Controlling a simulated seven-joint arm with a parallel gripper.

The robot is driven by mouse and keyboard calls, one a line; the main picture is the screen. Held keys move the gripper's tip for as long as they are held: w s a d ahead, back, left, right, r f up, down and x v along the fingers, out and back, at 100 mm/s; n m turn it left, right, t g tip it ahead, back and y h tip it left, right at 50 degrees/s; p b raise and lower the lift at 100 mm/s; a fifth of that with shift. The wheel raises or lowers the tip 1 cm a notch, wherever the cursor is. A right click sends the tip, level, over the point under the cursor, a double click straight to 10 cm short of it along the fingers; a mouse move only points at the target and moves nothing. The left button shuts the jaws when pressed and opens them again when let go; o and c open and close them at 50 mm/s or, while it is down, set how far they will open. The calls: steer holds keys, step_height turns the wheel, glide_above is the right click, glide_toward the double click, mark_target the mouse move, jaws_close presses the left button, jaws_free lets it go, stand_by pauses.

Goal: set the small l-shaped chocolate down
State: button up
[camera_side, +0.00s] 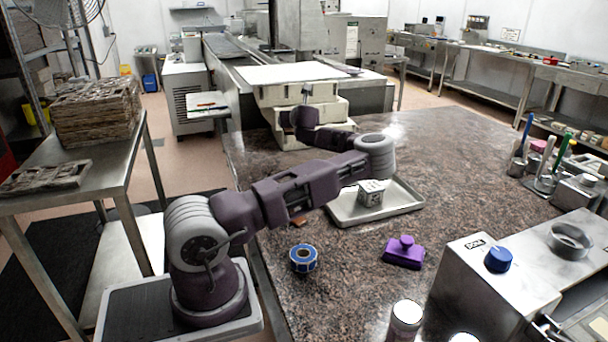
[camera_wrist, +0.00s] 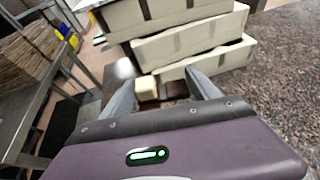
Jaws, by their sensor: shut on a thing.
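My gripper (camera_wrist: 163,84) shows in the wrist view with its two grey fingers apart and a small blocky piece between them. The piece, the small l-shaped chocolate (camera_wrist: 173,90), looks brown, with a cream block (camera_wrist: 147,87) at its left; I cannot tell whether both are one piece. Its full outline is hard to make out. In the side view my gripper (camera_side: 305,93) is raised in front of the stacked cream trays (camera_side: 272,96). The held piece is too small to tell there.
A grey tray (camera_side: 405,204) holding a patterned white cube (camera_side: 371,193) lies on the speckled counter (camera_side: 470,170). A blue tape roll (camera_side: 304,258), a purple block (camera_side: 404,252) and a small brown piece (camera_side: 298,221) lie nearer. The counter's middle right is clear.

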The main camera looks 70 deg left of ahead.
step_height(320, 180, down, 2)
steer(key=n+g, duration=0.2)
steer(key=g, duration=0.1)
steer(key=shift+d+f+n, duration=0.1)
steer(key=shift+d+n, duration=0.05)
steer(key=shift+n, duration=0.25)
steer(key=shift+w+d+f+n+g, duration=0.2)
steer(key=shift+d+f+n+g, duration=0.05)
steer(key=shift+n+g, duration=0.3)
steer(key=d+f+n+g, duration=0.1)
steer(key=f, duration=0.2)
steer(key=d+f+n+g, duration=0.1)
steer(key=f, duration=0.3)
steer(key=d+f+n+g, duration=0.1)
steer(key=f, duration=0.3)
steer(key=shift+w+d+f+g+h, duration=0.1)
steer(key=shift+d+f+g+h, duration=0.1)
steer(key=shift+g+h, duration=0.2)
steer(key=o, duration=1.3)
steer(key=shift+o, duration=0.4)
steer(key=shift+r+t, duration=0.1)
steer(key=shift+t, duration=0.15)
